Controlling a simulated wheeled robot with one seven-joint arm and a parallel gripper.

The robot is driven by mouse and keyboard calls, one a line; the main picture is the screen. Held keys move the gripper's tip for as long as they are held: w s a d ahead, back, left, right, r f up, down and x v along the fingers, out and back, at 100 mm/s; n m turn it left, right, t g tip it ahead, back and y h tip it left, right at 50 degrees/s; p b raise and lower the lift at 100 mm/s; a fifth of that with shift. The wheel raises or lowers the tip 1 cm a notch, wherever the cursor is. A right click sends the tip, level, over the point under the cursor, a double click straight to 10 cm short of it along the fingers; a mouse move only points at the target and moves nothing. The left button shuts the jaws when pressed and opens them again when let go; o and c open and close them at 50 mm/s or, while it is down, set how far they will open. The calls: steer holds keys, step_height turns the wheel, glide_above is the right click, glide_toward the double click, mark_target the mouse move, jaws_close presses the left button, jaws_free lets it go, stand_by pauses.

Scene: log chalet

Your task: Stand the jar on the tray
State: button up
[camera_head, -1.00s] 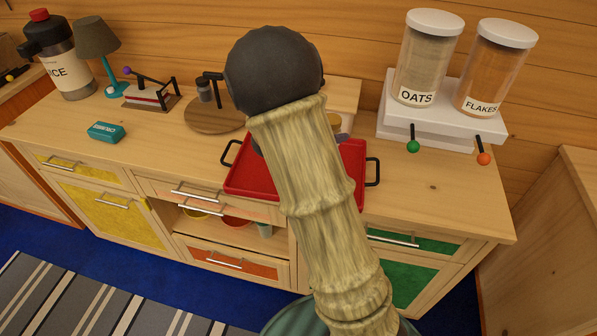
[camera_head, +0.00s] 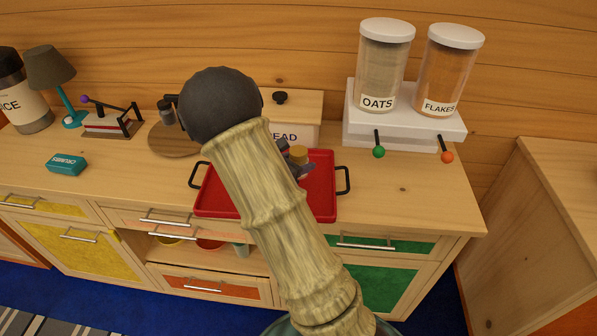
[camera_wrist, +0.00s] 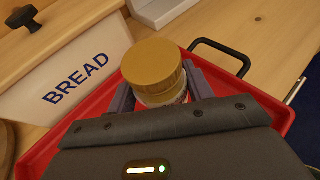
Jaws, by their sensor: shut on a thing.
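The jar has a gold lid (camera_head: 299,154) and shows at the far right part of the red tray (camera_head: 318,203). In the wrist view the jar's lid (camera_wrist: 153,62) sits between the two fingers of my gripper (camera_wrist: 160,88), which are shut on the jar's sides below the lid. The jar looks about upright. My gripper (camera_head: 292,160) is partly hidden behind my arm in the head view. The tray (camera_wrist: 92,108) spreads below the jar in the wrist view. The jar's base is hidden, so I cannot tell whether it touches the tray.
A bread box (camera_head: 290,108) stands right behind the tray. The white stand (camera_head: 400,120) with oats and flakes dispensers is at back right. A round wooden board (camera_head: 172,140) is left of the tray. The counter right of the tray is clear (camera_head: 400,195).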

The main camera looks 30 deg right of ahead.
steer(key=shift+a+f, duration=0.25)
steer(key=shift+a, duration=0.05)
steer(key=shift+d+f, duration=0.1)
steer(key=shift+f, duration=1.5)
steer(key=shift+f, duration=0.15)
steer(key=o, duration=1.2)
steer(key=shift+r, duration=0.25)
steer(key=v, duration=1.2)
steer(key=shift+f, duration=0.1)
